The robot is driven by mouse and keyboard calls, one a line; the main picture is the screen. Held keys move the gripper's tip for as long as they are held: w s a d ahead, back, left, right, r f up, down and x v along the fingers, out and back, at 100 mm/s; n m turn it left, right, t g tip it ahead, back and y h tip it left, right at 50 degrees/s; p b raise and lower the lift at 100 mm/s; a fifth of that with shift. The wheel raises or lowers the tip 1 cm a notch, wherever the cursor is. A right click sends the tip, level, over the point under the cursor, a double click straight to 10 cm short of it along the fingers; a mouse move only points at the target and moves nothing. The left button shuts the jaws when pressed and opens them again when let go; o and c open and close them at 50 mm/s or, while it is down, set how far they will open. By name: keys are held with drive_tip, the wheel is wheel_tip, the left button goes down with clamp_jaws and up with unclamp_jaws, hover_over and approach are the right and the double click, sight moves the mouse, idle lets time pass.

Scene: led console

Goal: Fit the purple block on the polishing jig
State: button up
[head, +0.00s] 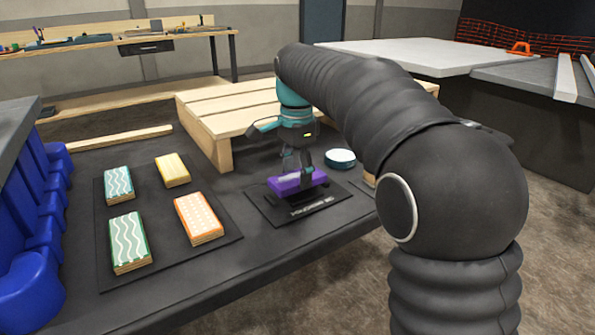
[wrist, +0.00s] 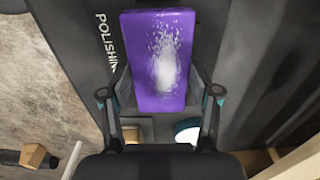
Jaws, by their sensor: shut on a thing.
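The purple block (head: 297,182) is at the polishing jig, a black plate (head: 318,213) with white lettering on the dark table. My gripper (head: 305,165) is above the block with its fingers down at it, shut on it. In the wrist view the purple block (wrist: 160,62) lies lengthwise between the two fingers (wrist: 160,98), with a white speckled patch on its face. The lettering "POLISHIN" on the jig plate (wrist: 107,45) shows to its left. The block covers the jig's middle, so I cannot tell whether it is fully seated.
A dark mat (head: 160,222) at left holds several patterned blocks, green, orange and yellow. A round white-topped teal tin (head: 340,158) stands just behind the jig. A wooden pallet (head: 225,120) is behind my gripper. Blue bins (head: 30,230) line the left edge.

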drive_tip(key=shift+f+b, duration=0.5)
drive_tip(key=shift+f, duration=0.55)
idle(1.0)
drive_tip(key=o, duration=1.3)
drive_tip(key=shift+o, duration=0.2)
wheel_tip(320, 180, up, 12)
